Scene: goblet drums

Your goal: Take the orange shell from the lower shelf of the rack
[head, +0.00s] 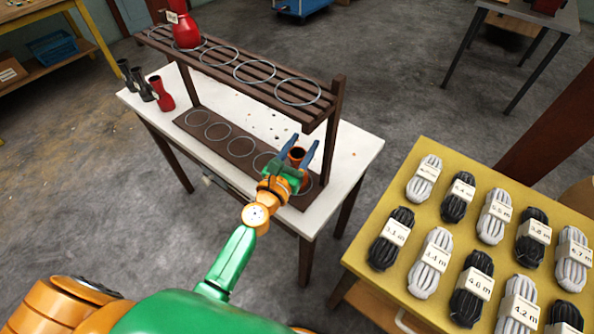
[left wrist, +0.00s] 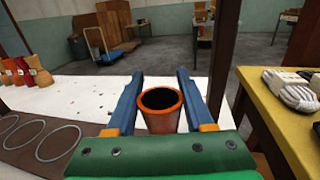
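The orange shell (head: 297,155) stands upright with its round mouth up, at the right end of the rack's lower shelf (head: 215,137). It also shows in the left wrist view (left wrist: 161,115), between the blue fingers of my left gripper (left wrist: 160,74). The fingers are open, one on each side of the shell, with a gap visible at its left side. In the head view my left gripper (head: 303,140) reaches in from the front, under the upper shelf, and hides the shell's lower part. My right gripper is not in view.
The upper shelf (head: 240,70) and right post (head: 333,130) stand close to my left gripper. A red shell (head: 186,33) sits on the upper shelf. Several shells (head: 162,95) stand at the white table's left end. A yellow table (head: 400,275) with rope bundles is at right.

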